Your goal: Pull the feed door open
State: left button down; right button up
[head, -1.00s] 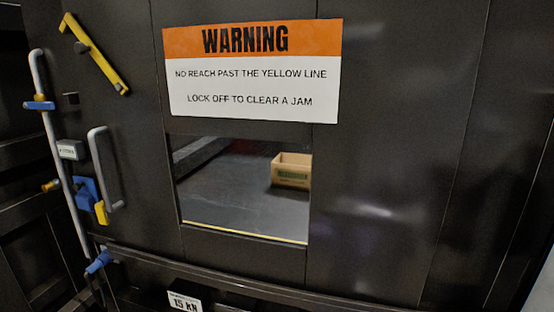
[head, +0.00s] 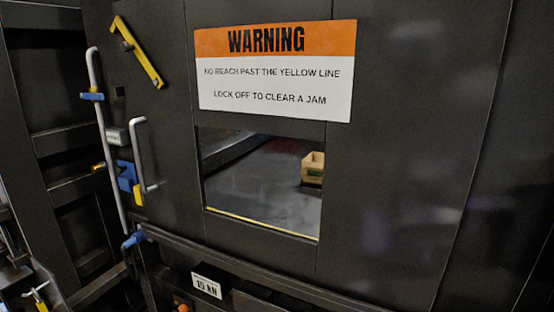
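The dark feed door (head: 400,150) fills most of the head view and looks shut. A grey vertical pull handle (head: 139,155) stands at its left side. A long grey locking rod (head: 107,160) with blue fittings runs down the left edge. A yellow lever (head: 137,52) lies tilted at the upper left. A blue latch block (head: 127,176) with a yellow piece sits left of the handle. Neither of my grippers is in view.
A warning sign (head: 275,70) is on the door above a window opening with a yellow line (head: 262,224) along its bottom edge. A cardboard box (head: 313,168) shows inside. A label reading 15 kN (head: 206,286) is below. Dark framework (head: 65,150) stands at the left.

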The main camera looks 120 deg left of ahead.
aim_at(398, 175)
jog(key=i, duration=0.4)
jog(key=u, duration=4.55)
jog(key=i, duration=0.5)
jog(key=u, duration=0.55)
jog(key=k, duration=0.65)
jog(key=u, duration=1.05)
jog(key=i, duration=1.15)
jog(key=z, duration=0.6)
jog(key=i, duration=1.15)
jog(key=z, duration=1.1)
